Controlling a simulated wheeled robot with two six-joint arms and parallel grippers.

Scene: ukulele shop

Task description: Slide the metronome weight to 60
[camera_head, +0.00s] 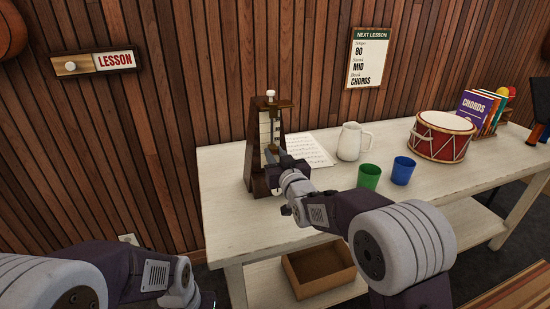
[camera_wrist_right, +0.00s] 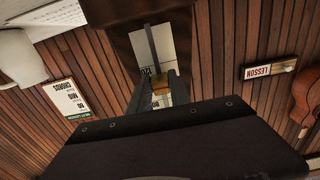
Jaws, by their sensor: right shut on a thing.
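The metronome (camera_head: 254,160) is a dark wooden pyramid standing upright on the left end of the white table, with a pale scale plate and a white knob on top. In the right wrist view it appears upside down, with its pale scale (camera_wrist_right: 160,48) and a thin grey rod (camera_wrist_right: 150,42). My right gripper (camera_head: 272,152) is at the metronome's front. In the wrist view its fingers (camera_wrist_right: 158,90) are shut on a small brass-coloured weight (camera_wrist_right: 160,86) on the rod. The scale mark level with the weight is not readable. My left gripper is out of view; only its arm shows.
Sheet music (camera_head: 308,149), a white jug (camera_head: 350,141), green cup (camera_head: 369,176), blue cup (camera_head: 403,170), red drum (camera_head: 441,137) and books (camera_head: 477,109) stand on the table (camera_head: 225,215). A wall card (camera_head: 368,58) seems to read 80. A cardboard box (camera_head: 318,270) is below.

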